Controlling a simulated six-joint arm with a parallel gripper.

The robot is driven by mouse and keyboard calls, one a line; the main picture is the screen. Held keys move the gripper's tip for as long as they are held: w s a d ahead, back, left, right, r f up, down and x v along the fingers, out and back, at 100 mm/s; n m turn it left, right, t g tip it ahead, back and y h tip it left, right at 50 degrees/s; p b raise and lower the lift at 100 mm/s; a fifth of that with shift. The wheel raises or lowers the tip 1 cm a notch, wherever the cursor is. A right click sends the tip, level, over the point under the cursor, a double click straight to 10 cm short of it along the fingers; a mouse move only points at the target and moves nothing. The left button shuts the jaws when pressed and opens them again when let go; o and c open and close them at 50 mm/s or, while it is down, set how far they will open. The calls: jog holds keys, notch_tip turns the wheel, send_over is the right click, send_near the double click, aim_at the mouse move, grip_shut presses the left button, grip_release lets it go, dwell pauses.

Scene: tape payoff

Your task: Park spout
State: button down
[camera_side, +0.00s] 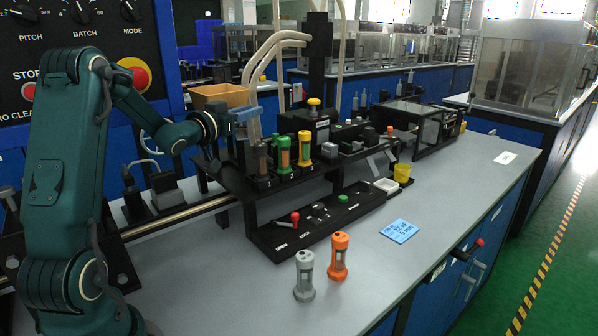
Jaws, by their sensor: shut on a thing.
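My gripper (238,120) is at the end of my green arm, left of the black column and above the left end of the black rack. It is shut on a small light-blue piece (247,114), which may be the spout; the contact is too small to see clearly. Pale hoses (268,48) curve down from the column right behind this piece. I cannot tell whether they join it. Its parking place cannot be made out.
A tan bin (221,95) is behind my wrist. A grey canister (304,276) and an orange canister (339,256) stand on the bench front. The bench right of the blue card (400,231) is clear.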

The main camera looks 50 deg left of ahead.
jog(key=c, duration=0.7)
grip_release()
jog(key=shift+r, duration=0.1)
jog(key=shift+v, duration=2.6)
